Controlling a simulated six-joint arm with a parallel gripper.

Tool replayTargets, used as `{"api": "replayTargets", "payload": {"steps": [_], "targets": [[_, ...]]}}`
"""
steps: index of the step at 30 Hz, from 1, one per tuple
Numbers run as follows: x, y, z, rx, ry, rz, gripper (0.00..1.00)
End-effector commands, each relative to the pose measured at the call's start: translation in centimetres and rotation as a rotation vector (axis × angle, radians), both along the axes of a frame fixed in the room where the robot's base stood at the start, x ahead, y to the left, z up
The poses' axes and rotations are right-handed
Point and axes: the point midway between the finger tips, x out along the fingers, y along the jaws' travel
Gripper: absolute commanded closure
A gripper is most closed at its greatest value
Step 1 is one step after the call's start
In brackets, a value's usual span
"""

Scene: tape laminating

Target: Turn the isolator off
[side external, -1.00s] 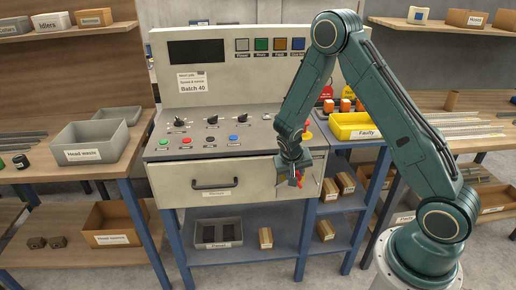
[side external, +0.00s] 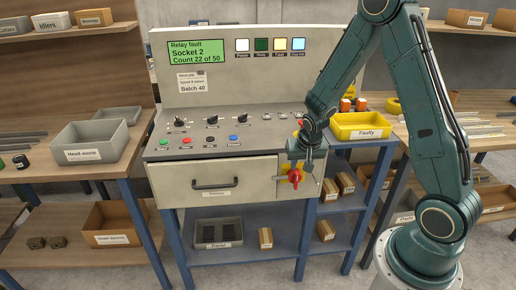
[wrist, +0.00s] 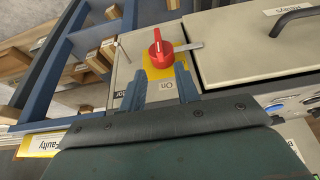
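The isolator is a red rotary handle (side external: 295,176) on a yellow plate on the console's front, right of the drawer. In the wrist view the red handle (wrist: 157,48) lies roughly along the picture's vertical, in line with the "On" label (wrist: 167,86). A grey tab sticks out to its right. My gripper (side external: 300,160) is just above the handle in the side view. In the wrist view my gripper (wrist: 160,78) has its two fingers apart with nothing between them, and they are clear of the handle. The display (side external: 197,52) is lit and reads "Relay fault, Socket 2, Count 22 of 50".
White, yellow and blue lamps (side external: 279,44) look lit; the green one looks dark. The closed drawer (side external: 230,183) is left of the isolator. A yellow "Faulty" bin (side external: 360,126) stands to the right. Knobs and buttons cover the console top.

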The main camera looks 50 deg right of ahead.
Motion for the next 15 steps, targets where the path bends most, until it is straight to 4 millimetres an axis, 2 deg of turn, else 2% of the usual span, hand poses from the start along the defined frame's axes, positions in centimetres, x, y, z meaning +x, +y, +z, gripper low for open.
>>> {"api": "replayTargets", "payload": {"steps": [15], "targets": [[-1.5,1.5,5.4,-0.002,-0.003,0.0,0.68]]}}
